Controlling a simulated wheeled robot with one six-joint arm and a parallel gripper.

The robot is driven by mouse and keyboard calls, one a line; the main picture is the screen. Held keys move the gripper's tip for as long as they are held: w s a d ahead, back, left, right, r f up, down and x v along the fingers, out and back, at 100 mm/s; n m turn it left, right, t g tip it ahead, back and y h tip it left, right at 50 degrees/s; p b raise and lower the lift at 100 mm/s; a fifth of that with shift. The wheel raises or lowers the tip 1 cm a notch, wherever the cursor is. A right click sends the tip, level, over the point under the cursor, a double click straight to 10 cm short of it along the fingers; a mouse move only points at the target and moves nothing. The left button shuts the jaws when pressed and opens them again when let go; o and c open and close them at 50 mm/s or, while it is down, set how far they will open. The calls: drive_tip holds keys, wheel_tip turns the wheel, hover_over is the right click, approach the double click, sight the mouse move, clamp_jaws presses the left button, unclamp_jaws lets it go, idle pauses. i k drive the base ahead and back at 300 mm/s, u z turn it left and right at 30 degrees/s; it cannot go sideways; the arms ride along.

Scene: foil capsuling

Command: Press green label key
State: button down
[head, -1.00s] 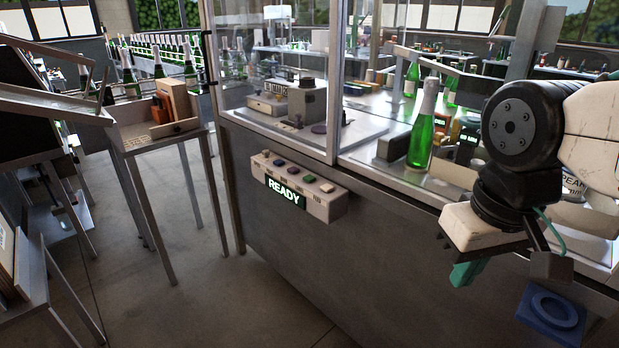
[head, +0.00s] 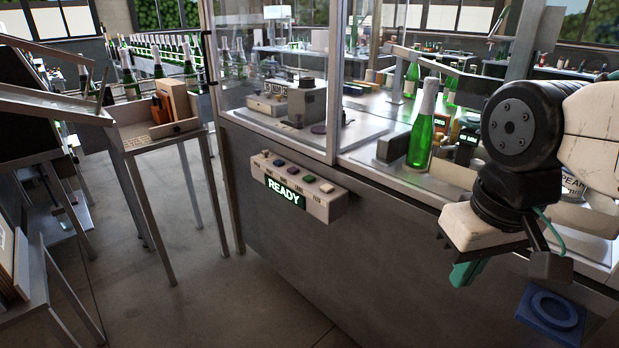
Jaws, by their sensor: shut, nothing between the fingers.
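A grey key box (head: 318,207) is fixed to the front of the machine cabinet, with a row of several coloured keys on its sloped top. The green key (head: 309,178) is near the right end, between a dark reddish key (head: 293,168) and a whitish key (head: 326,187). The lettering by the keys is too small to read. A lit display (head: 285,193) on the box reads READY. My gripper (head: 467,273) hangs at the right, well apart from the box and nearer to me. Its teal fingers are shut and empty, partly hidden by its own body.
A green bottle (head: 422,128) with a pale top stands on the machine deck behind my arm. Glass panels rise above the cabinet. A small table with an open box (head: 155,138) stands at the left. The space before the key box is clear.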

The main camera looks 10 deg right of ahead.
sight(308, 179)
drive_tip(key=k, duration=0.65)
drive_tip(key=u, duration=0.35)
drive_tip(key=i, duration=0.35)
drive_tip(key=u, duration=1)
drive_tip(key=i, duration=1.3)
drive_tip(key=z, duration=0.6)
drive_tip(key=i, duration=0.5)
drive_tip(key=z, duration=0.45)
